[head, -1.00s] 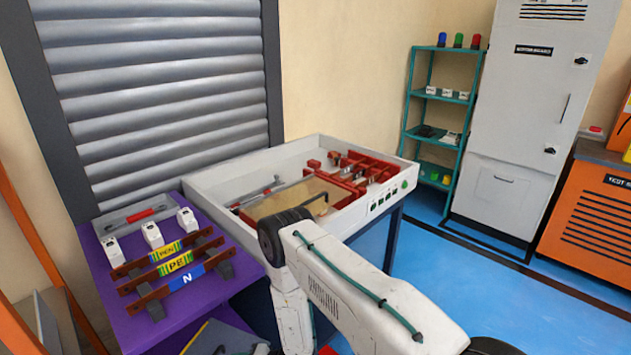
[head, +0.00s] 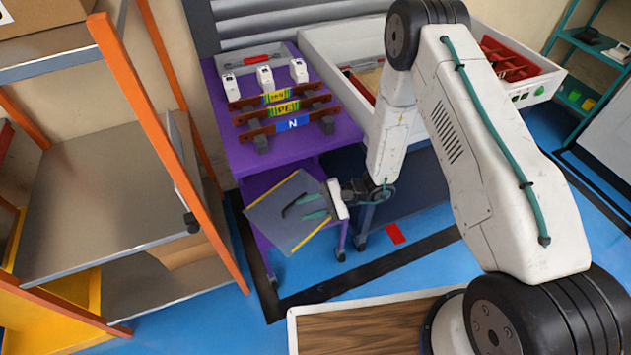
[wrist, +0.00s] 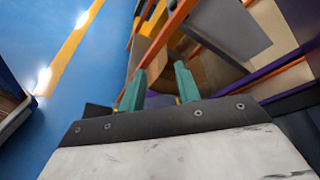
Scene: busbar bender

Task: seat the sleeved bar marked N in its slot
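The sleeved bar marked N (head: 292,124) has a blue sleeve on a brown bar. In the head view it lies across dark grey supports (head: 262,144) on the purple table, in front of two bars with yellow-green sleeves (head: 283,108). My gripper (head: 304,207) is in front of and below the table edge, well apart from the N bar. Its teal fingers stand apart with nothing between them; they also show in the wrist view (wrist: 158,78). The N bar is not recognisable in the wrist view. I cannot tell which slot belongs to N.
White blocks (head: 265,77) stand behind the bars on the purple table (head: 228,150). A white tray (head: 335,62) with red dividers is at the right. An orange-framed shelf (head: 140,100) stands left.

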